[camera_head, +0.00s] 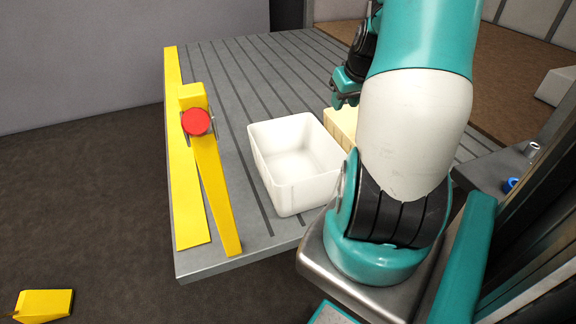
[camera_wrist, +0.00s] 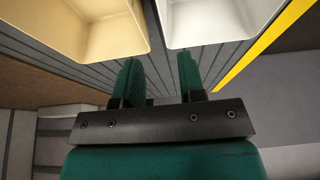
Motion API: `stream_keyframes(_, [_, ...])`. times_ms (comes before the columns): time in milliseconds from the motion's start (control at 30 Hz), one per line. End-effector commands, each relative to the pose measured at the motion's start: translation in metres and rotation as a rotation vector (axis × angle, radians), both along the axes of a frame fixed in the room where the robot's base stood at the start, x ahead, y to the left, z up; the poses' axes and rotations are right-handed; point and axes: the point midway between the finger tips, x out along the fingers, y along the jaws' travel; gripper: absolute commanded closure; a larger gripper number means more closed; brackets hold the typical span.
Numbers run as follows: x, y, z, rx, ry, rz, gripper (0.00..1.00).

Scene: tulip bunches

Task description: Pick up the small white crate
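The small white crate (camera_head: 293,191) stands upright and empty on the grey grooved table, left of my arm in the head view. It also shows at the top of the wrist view (camera_wrist: 213,42). My gripper (camera_wrist: 160,72) is open and empty, with its two green fingers apart. The fingertips point toward the gap between the white crate and a cream crate, short of both. In the head view my gripper (camera_head: 345,88) is partly hidden by my arm, above the table beyond the crates.
The cream crate (camera_head: 341,119) stands just right of the white one, partly hidden by my arm; it also shows in the wrist view (camera_wrist: 95,50). A yellow stand (camera_head: 212,180) with a red disc (camera_head: 197,122) is on the table's left side. The table (camera_head: 225,62) is clear behind.

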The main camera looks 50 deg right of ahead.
Motion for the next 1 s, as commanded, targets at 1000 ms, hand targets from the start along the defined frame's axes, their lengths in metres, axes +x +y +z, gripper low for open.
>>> stream_keyframes(1000, [0.044, -0.030, -0.151, 0.002, 0.001, 0.004, 0.63])
